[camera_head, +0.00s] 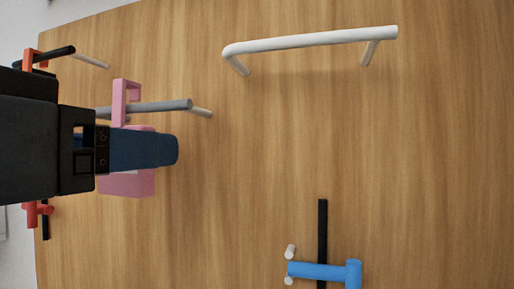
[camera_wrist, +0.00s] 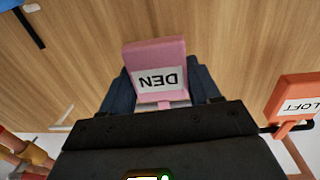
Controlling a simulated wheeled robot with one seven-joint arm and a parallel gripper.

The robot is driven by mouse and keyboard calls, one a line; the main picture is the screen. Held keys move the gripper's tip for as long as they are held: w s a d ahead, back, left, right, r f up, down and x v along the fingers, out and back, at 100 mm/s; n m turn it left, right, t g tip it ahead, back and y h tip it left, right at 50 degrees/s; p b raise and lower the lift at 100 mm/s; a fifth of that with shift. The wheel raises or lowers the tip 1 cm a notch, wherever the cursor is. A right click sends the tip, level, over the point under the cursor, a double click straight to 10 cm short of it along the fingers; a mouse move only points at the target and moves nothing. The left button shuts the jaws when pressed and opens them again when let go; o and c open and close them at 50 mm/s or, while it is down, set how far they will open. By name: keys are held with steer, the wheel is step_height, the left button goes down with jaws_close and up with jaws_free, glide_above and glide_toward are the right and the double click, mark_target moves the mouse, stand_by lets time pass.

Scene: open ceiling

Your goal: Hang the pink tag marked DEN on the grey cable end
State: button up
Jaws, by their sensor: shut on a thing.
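The pink tag (camera_head: 128,184) is held in my gripper (camera_head: 160,150), whose blue fingers are shut on it. In the wrist view the tag (camera_wrist: 155,55) shows its white DEN label upside down between the fingers (camera_wrist: 163,92). The tag's pink hook stands up at the grey cable end (camera_head: 165,105), a grey rod jutting out over the wooden board. One leg of the hook crosses in front of the rod and the shorter leg ends near its upper edge. I cannot tell whether the hook rests on the rod. My gripper hides part of the tag.
An orange tag (camera_head: 36,58) is on a black cable end (camera_head: 60,52) at upper left; its LOFT label shows in the wrist view (camera_wrist: 297,103). A white rail (camera_head: 310,40), a blue piece (camera_head: 325,270) by a black bar (camera_head: 322,225), and a red piece (camera_head: 38,212) stand around. The board's middle is clear.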

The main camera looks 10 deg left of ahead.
steer(key=shift+f+b, duration=0.45)
steer(key=shift+f, duration=0.25)
steer(key=o, duration=1.1)
steer(key=shift+s+a+b, duration=0.2)
steer(key=shift+s+b, duration=0.1)
steer(key=shift+s, duration=1)
steer(key=shift+s+a+b, duration=0.2)
steer(key=shift+s+b, duration=0.05)
steer(key=shift+s, duration=1.05)
steer(key=shift+s+a+b, duration=0.2)
steer(key=shift+s+b, duration=0.1)
steer(key=shift+s, duration=1)
